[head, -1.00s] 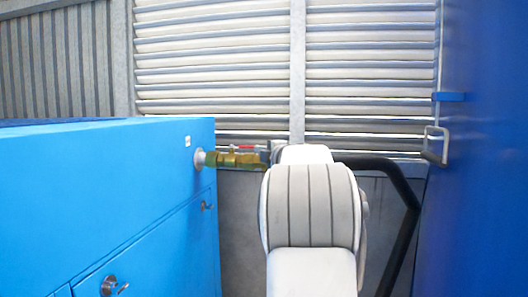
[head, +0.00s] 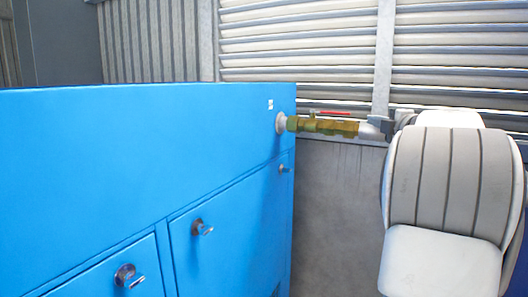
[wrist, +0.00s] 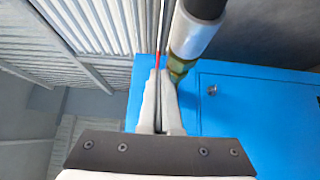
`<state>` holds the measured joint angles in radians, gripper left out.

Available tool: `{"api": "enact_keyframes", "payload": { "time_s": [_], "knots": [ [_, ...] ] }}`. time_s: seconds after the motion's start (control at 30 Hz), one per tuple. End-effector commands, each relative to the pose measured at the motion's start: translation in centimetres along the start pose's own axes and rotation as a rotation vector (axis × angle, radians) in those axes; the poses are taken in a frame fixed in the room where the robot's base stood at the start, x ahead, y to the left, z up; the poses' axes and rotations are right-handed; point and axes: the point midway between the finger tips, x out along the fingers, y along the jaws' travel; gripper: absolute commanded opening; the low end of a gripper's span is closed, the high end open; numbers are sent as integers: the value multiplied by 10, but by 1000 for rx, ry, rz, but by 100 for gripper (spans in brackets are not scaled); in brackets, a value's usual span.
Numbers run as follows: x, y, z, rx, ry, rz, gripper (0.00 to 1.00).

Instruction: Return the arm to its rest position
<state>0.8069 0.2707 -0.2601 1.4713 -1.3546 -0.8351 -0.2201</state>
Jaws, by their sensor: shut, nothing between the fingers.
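A brass valve (head: 330,126) with a red lever (head: 333,113) sticks out from the blue cabinet's side. In the wrist view the red lever (wrist: 157,60) shows just beyond my fingertips; I cannot tell whether they touch. The grey hose coupling (wrist: 193,34) and brass fitting (wrist: 177,70) lie just right of the fingers.
The blue cabinet (head: 130,160) fills the left of the head view, with several latches on its front. A louvred wall (head: 300,50) stands behind. A dark hose (wrist: 205,8) runs from the coupling close by my gripper. A grey wall (head: 335,200) shows between cabinet and arm.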

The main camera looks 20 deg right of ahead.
Motion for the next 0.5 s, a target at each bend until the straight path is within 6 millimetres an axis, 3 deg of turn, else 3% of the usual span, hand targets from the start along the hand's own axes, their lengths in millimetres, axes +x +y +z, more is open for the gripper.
{"api": "enact_keyframes", "payload": {
  "time_s": [0.17, 0.27, 0.4, 0.5],
  "knots": [
    [1, 4, -5, 10, -7, 10, 0],
    [1, 16, -20, 59, -43, 45, 0],
    [-7, 31, -58, 228, -145, 99, 0],
    [-22, 23, -89, 397, -226, 90, 0]
  ]
}}
